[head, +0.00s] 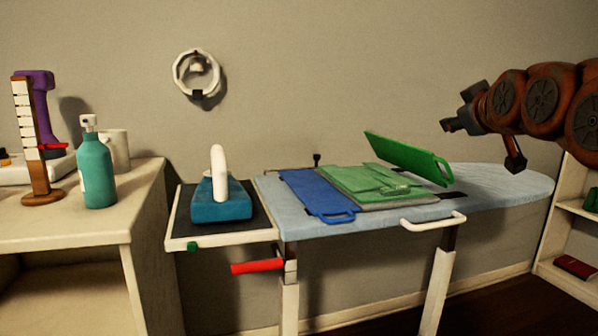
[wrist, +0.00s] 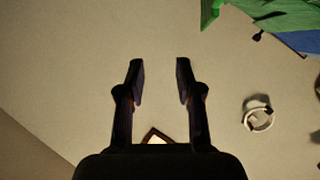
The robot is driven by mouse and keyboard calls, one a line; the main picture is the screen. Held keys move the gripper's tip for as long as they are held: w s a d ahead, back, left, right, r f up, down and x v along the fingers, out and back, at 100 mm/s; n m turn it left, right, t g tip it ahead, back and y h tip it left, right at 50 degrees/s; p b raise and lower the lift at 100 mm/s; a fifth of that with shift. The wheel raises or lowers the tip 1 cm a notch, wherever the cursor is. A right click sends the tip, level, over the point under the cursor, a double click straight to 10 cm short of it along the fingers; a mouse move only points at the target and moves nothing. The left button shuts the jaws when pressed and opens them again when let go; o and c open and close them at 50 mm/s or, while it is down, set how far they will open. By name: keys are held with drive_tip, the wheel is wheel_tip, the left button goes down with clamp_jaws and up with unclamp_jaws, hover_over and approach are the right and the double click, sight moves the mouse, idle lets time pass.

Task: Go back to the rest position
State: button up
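My gripper (head: 463,118) is at the right of the head view, raised above the right part of the ironing board (head: 510,186). In the wrist view, my gripper (wrist: 157,75) has its two fingers apart with nothing between them. A folding board lies on the ironing board. Its blue panel (head: 312,192) is flat on the left, and its green panel (head: 405,157) is tilted up on the right. A folded green cloth (head: 370,182) lies between them. My gripper is apart from all of these.
A blue iron (head: 222,205) stands on the board's left tray. A teal bottle (head: 97,170) and a wooden ruler stand (head: 32,145) are on the left table (head: 70,230). A white ring (head: 196,74) hangs on the wall. A white shelf (head: 575,225) stands at the far right.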

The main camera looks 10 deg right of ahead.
drive_tip(key=s+a+f+g+y+p, duration=0.1)
drive_tip(key=s+a+f+g+p, duration=0.2)
drive_tip(key=p, duration=0.4)
drive_tip(key=s+a+f+m+g+y+p, duration=0.1)
drive_tip(key=s+a+g+p, duration=0.15)
drive_tip(key=a+p, duration=0.4)
drive_tip(key=s+a+f+g+y+p, duration=0.1)
drive_tip(key=s+a+f+g+p, duration=0.2)
drive_tip(key=p, duration=0.4)
drive_tip(key=s+a+r+m+g+p, duration=0.1)
drive_tip(key=s+a+g+p, duration=0.1)
drive_tip(key=s+p, duration=0.4)
drive_tip(key=s+a+r+m+g+p, duration=0.1)
drive_tip(key=s+a+g+p, duration=0.1)
drive_tip(key=s+p, duration=0.5)
drive_tip(key=s+a+r+g+y+p, duration=0.1)
drive_tip(key=s+a+g+p, duration=0.1)
drive_tip(key=s+g+p, duration=0.2)
drive_tip(key=s+p, duration=0.3)
drive_tip(key=s, duration=0.5)
drive_tip(key=shift+s+a+m, duration=0.15)
drive_tip(key=shift+a+m, duration=0.25)
